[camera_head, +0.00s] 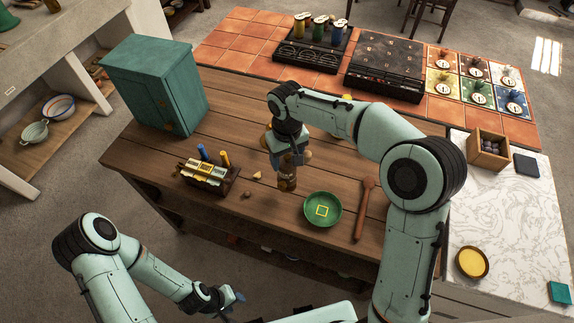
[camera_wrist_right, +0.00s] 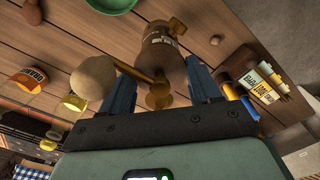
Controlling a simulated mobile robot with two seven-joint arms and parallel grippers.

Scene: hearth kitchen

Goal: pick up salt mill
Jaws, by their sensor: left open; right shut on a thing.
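The salt mill (camera_head: 287,184) is a brown, turned wooden piece just below my right gripper (camera_head: 289,165) over the wooden counter. In the right wrist view the mill (camera_wrist_right: 163,52) sits between the two blue fingers of my right gripper (camera_wrist_right: 162,80), with a brass crank and a round wooden knob beside it. A label shows on its body, too small to read. The gripper is shut on it. I cannot tell whether its base touches the counter. My left gripper (camera_head: 238,298) is open and empty, low in front of the counter.
A green plate (camera_head: 335,216) and a wooden spoon (camera_head: 364,208) lie right of the mill. A packet box (camera_head: 207,187) stands left, near a teal cabinet (camera_head: 162,90). A stove (camera_head: 386,65) is behind. Bare counter (camera_head: 285,230) lies in front.

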